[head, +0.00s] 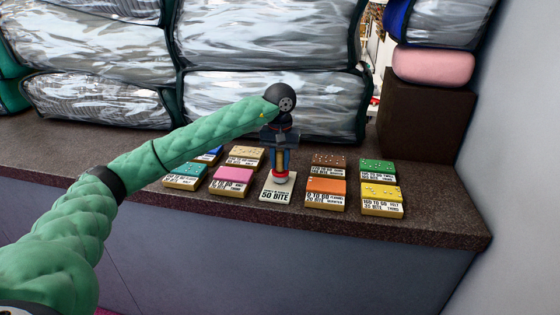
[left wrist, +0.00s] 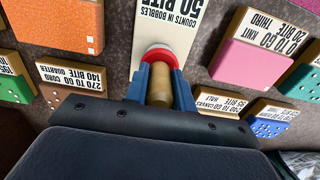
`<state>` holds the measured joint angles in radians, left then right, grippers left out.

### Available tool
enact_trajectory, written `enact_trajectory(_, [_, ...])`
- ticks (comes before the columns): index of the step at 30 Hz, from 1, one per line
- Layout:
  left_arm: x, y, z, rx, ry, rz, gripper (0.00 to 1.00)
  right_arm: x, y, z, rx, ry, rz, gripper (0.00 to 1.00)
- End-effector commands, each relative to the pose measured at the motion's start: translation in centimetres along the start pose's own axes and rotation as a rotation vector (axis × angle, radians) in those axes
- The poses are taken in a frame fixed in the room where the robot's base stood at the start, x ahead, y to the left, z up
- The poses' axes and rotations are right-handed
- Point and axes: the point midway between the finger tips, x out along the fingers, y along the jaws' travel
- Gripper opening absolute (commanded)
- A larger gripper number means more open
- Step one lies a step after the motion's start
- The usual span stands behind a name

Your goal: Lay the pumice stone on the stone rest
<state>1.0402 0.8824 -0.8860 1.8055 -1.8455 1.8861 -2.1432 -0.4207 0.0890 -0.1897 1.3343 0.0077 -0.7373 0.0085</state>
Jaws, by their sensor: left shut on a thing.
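My left gripper (head: 281,170) points down over a cream plate (head: 276,191) lettered "50 BITE". It is shut on a tan cylinder (left wrist: 161,85) with a red and white round end (left wrist: 158,55). In the left wrist view the blue fingers (left wrist: 162,92) stand on both sides of the cylinder. The round end is at the plate; I cannot tell whether it touches. Several wooden-sided blocks with coloured tops stand around it, including a pink block (head: 233,180) and an orange block (head: 326,192). I cannot tell which thing is the pumice stone or stone rest. My right gripper is out of view.
The blocks stand close on both sides of the plate, with a tan block (head: 246,156), a brown block (head: 328,163), a green block (head: 378,170) and a yellow block (head: 381,199). Bagged comforters (head: 110,50) stack behind. A dark brown box (head: 424,118) stands at right on the speckled counter (head: 450,212).

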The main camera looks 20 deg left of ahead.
Motion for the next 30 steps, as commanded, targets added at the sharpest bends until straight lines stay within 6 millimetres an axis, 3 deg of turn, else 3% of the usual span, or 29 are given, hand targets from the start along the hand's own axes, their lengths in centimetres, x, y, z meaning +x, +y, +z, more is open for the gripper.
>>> enact_trajectory(10, [0.41, 0.00, 0.00, 0.000, 0.000, 0.000, 0.00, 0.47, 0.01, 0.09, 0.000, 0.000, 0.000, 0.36])
enact_trajectory(11, [0.38, 0.00, 0.00, 0.000, 0.000, 0.000, 0.27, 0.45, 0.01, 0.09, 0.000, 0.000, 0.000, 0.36])
enact_trajectory(14, [0.35, 0.00, 0.00, 0.000, 0.000, 0.000, 0.47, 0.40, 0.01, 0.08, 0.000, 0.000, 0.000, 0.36])
enact_trajectory(15, [0.35, 0.00, 0.00, 0.000, 0.000, 0.000, 0.50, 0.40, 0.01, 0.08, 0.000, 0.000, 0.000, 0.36])
enact_trajectory(21, [0.41, 0.00, 0.01, 0.000, 0.000, 0.000, 0.52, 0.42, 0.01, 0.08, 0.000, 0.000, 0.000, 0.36])
enact_trajectory(25, [0.41, 0.00, 0.01, 0.000, 0.000, 0.000, 0.78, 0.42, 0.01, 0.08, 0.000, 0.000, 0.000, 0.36])
enact_trajectory(30, [0.40, 0.00, 0.00, 0.000, 0.000, 0.000, 0.80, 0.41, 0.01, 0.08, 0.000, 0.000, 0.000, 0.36])
